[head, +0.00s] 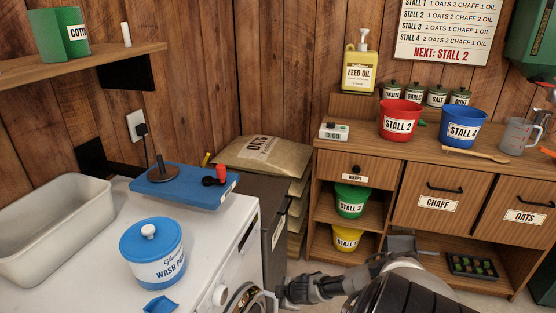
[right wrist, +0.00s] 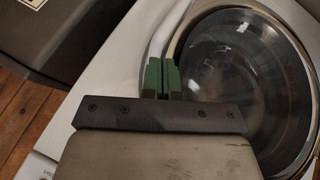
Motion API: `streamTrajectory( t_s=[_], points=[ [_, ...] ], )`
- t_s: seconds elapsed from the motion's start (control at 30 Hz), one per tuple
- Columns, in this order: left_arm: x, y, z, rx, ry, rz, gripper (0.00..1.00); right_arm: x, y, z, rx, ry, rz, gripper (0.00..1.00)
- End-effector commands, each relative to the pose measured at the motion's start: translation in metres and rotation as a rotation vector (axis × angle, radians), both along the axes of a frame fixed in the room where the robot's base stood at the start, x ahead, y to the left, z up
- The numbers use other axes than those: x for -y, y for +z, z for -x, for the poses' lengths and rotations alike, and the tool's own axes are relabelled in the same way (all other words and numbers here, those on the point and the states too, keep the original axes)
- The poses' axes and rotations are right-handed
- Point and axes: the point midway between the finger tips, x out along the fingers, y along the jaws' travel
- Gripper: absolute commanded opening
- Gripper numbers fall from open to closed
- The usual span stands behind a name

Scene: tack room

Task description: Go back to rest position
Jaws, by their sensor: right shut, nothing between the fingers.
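My right gripper (head: 283,291) shows low in the head view, in front of the washing machine's front face. In the right wrist view its green fingers (right wrist: 161,78) are together with nothing between them. Beyond them is the round glass door (right wrist: 240,75) of the washing machine, a short way off; I cannot tell if they touch. The white washing machine (head: 228,255) stands at the left in the head view. My left gripper is not in either view.
On the machine are a blue-lidded wash powder tub (head: 153,262), a blue scoop (head: 160,305) and a blue board (head: 183,186). A dark bin (head: 270,240) stands beside it. The wooden cabinet (head: 395,160) at right holds red and blue buckets. Some floor shows between.

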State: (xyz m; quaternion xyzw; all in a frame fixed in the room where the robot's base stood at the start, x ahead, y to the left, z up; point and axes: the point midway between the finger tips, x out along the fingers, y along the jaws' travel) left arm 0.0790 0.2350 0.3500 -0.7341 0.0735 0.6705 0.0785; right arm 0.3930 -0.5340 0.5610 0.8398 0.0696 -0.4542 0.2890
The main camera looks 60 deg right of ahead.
Motion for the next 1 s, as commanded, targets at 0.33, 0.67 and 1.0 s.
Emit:
streamTrajectory(
  t_s=[0.33,0.67,1.0],
  points=[
    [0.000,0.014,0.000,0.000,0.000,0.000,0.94,0.041,0.060,0.026,-0.006,-0.001,0.010,0.00],
    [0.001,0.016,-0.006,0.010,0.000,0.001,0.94,0.048,0.071,0.031,-0.005,-0.003,0.008,0.00],
    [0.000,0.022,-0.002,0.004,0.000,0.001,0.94,0.017,0.023,0.051,-0.029,-0.050,-0.028,0.00]
  ],
)
